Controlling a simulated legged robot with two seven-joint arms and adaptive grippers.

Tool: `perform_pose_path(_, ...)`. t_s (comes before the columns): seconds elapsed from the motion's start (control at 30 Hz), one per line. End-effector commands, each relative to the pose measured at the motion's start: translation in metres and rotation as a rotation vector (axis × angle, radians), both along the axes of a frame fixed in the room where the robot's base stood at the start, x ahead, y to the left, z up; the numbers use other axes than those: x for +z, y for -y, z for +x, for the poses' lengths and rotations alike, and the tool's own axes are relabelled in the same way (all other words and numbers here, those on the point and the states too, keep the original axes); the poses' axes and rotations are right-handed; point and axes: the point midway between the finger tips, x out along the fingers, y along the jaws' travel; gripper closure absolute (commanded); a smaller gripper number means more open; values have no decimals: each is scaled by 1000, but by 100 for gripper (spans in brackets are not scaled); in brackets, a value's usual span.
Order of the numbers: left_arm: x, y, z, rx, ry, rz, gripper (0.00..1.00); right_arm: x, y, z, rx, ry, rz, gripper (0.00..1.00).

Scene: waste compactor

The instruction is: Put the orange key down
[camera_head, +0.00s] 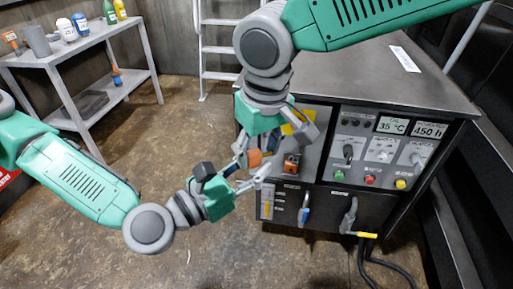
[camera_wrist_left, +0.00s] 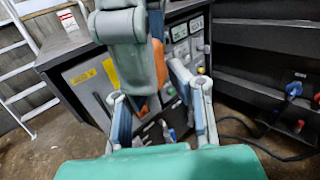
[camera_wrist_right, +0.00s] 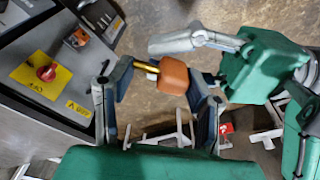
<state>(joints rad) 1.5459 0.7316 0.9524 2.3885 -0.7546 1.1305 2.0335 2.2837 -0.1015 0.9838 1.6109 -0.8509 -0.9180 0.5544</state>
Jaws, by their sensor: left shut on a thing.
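The orange key (camera_head: 254,158) has a blocky orange handle and shows between my two grippers in the head view. In the right wrist view the orange key (camera_wrist_right: 173,76) shows its handle and a short brass-coloured shaft pointing left. My left gripper (camera_head: 256,176) is shut on it; the exact contact is partly hidden. My right gripper (camera_head: 254,155) comes from above, with its fingers (camera_wrist_right: 160,80) apart on either side of the key. In the left wrist view the key (camera_wrist_left: 155,103) is partly covered by the right gripper.
The compactor's control panel (camera_head: 385,150) with switches, buttons and displays stands right behind the grippers. An orange block-like part (camera_head: 292,163) sits on its left section. A red button on a yellow plate (camera_wrist_right: 45,72) is close by. A shelf table (camera_head: 90,45) with bottles stands at the back left.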

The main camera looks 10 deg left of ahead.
Motion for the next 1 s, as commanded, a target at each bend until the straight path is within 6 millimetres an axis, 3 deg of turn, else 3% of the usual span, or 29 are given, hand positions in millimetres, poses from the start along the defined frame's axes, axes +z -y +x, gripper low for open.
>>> perform_pose_path(0.07, 1, 1, -1, -4, 1, -1, 100, 1, -2, -1, 2, 0, 5, 84)
perform_pose_path(0.1, 1, 1, -1, -4, 1, -1, 84, 1, -2, -1, 2, -1, 6, 84)
perform_pose_path(0.17, 1, 1, -1, -4, 1, -1, 63, 1, -3, -1, 3, 0, 6, 84)
perform_pose_path(0.63, -6, -6, -3, 30, -3, -1, 63, 1, -2, -1, 1, 0, 4, 84)
perform_pose_path(1.0, -45, -60, -18, 272, -5, 1, 63, 1, -2, -1, 1, 0, 3, 84)
